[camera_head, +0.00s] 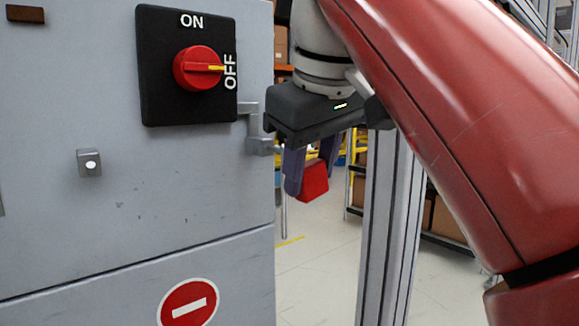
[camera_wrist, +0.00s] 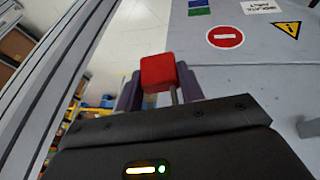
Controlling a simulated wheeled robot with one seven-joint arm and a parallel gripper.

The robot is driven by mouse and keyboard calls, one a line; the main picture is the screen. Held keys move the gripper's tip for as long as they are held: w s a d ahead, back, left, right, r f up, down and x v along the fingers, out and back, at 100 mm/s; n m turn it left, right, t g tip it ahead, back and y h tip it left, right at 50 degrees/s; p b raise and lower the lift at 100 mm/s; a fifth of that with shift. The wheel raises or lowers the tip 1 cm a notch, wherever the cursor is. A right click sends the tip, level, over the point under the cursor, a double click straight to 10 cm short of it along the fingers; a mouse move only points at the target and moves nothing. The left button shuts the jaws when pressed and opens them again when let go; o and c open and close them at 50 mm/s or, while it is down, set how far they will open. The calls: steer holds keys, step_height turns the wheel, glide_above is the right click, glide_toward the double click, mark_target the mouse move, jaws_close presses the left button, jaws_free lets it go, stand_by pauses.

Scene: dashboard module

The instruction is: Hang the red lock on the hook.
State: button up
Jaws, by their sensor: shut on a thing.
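The red lock (camera_head: 314,182) is held between the two purple fingers of my gripper (camera_head: 311,172), its red body hanging below them. In the wrist view the lock (camera_wrist: 158,72) sits between the fingertips, with a thin grey shackle bar visible by the right finger. My gripper is to the right of the grey cabinet, apart from its front in the picture. A small metal fitting with a white round end (camera_head: 89,164) sticks out of the cabinet front at left; I cannot tell for sure whether it is the hook.
The grey cabinet (camera_head: 180,220) carries a black switch plate with a red knob (camera_head: 198,68), its yellow mark toward OFF. A grey metal bracket (camera_head: 256,135) juts from the cabinet's right edge, close to my gripper. An aluminium post (camera_head: 388,230) and shelves stand behind.

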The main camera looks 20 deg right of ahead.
steer(key=w+a+f, duration=0.1)
steer(key=w+a, duration=0.1)
steer(key=w, duration=0.3)
steer(key=shift+w+f, duration=0.15)
steer(key=shift+w, duration=0.15)
stand_by(0.4)
stand_by(0.5)
steer(key=o, duration=1.1)
